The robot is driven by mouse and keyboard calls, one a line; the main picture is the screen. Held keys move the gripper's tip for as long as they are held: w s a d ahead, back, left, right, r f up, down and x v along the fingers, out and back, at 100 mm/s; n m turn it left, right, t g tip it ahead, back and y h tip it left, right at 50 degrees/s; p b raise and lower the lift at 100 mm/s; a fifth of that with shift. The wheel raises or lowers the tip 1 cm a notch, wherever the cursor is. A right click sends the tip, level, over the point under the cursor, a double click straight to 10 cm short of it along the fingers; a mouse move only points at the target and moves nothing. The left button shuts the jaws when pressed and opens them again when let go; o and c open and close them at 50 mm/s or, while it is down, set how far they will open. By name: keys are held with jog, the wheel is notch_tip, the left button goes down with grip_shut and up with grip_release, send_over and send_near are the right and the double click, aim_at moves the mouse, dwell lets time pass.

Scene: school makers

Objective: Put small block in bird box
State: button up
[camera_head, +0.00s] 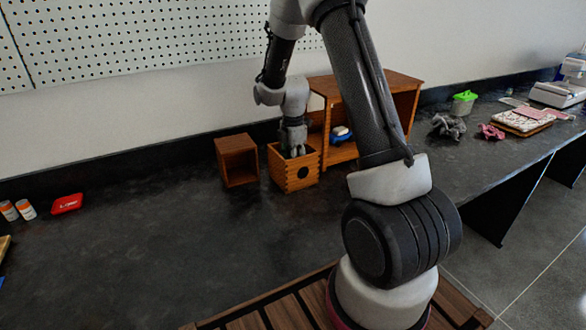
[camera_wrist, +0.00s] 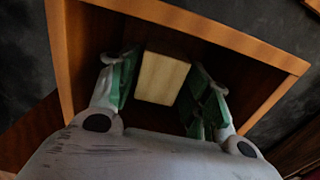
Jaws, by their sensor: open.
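The bird box (camera_head: 289,179) is an open-topped wooden box with a round dark hole in its front, standing on the dark counter. My gripper (camera_head: 293,153) points down into its open top, with the fingertips partly hidden by the walls. In the wrist view the box rim (camera_wrist: 225,35) surrounds my gripper (camera_wrist: 166,80). The small block (camera_wrist: 162,78), pale yellow and rectangular, lies inside the box between the green finger pads. The fingers are open, with a gap on each side of the block. The block is hidden in the head view.
A small open wooden box (camera_head: 237,160) stands just left of the bird box. A larger wooden shelf box (camera_head: 395,82) with a blue and white object stands behind, to the right. A red case (camera_head: 67,204) lies far left. The counter's front left is clear.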

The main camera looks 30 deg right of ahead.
jog(key=s+a+r+m+t, duration=0.1)
jog(key=s+r+m, duration=0.25)
jog(key=r, duration=0.65)
jog(key=s+r+m, duration=0.2)
jog(key=s+r, duration=0.3)
jog(key=r, duration=0.5)
jog(key=s+r+m+t, duration=0.1)
jog(key=s+r+m, duration=0.2)
jog(key=s+m, duration=0.3)
jog(key=s+a+r+m+t, duration=0.1)
jog(key=s+m, duration=0.6)
jog(key=s, duration=0.8)
notch_tip(320, 180, up, 2)
jog(key=shift+s+a+t, duration=0.3)
jog(key=shift+s+t, duration=0.05)
jog(key=shift+t, duration=0.25)
